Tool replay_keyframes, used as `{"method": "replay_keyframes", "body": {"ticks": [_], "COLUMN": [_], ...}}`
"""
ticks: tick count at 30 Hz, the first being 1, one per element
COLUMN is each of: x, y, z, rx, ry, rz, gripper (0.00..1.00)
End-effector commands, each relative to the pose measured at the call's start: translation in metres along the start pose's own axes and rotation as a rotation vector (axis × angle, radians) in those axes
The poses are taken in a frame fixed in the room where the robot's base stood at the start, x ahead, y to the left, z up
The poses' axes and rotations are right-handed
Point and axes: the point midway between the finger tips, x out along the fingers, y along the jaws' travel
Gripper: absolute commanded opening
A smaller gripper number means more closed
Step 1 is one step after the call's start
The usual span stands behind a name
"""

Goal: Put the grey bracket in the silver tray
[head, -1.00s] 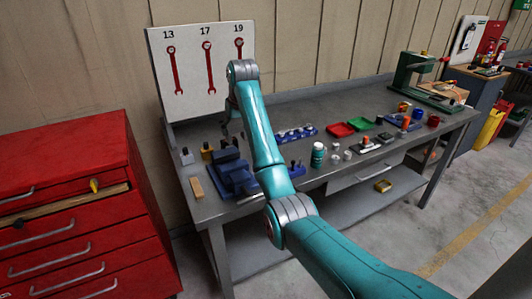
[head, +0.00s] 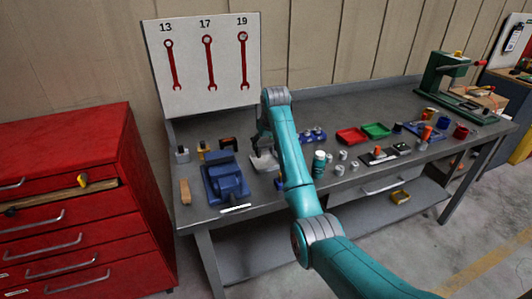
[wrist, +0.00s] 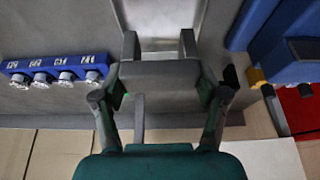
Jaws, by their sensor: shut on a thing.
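The silver tray (head: 266,161) is a pale shallow tray on the bench, right of the blue vise and partly behind my arm. In the wrist view it is the light area (wrist: 158,16) at the top centre. My gripper (head: 262,142) is above the tray's back part, pointing down. In the wrist view my gripper (wrist: 160,45) is shut on a grey piece between its fingertips, which I take to be the grey bracket (wrist: 160,44). Most of the bracket is hidden by the gripper, and its height above the tray is hard to tell.
The blue vise (head: 225,180) stands close left of the tray. A blue socket rack (wrist: 58,68) is on its other side. A green-and-white bottle (head: 319,163), a red tray (head: 352,136) and a green tray (head: 376,130) lie farther right. A tool board (head: 205,65) stands behind.

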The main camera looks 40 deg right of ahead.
Motion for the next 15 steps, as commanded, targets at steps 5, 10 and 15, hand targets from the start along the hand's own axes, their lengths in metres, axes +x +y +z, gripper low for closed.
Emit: {"method": "replay_keyframes", "body": {"ticks": [5,10,15], "x": [0.013,0.033,0.036], "y": [0.0,0.0,0.0], "z": [0.005,0.013,0.015], "rx": [0.0,0.0,0.0], "ry": [0.001,0.001,0.003], "rz": [0.0,0.0,0.0], "gripper": [0.17,0.17,0.17]}}
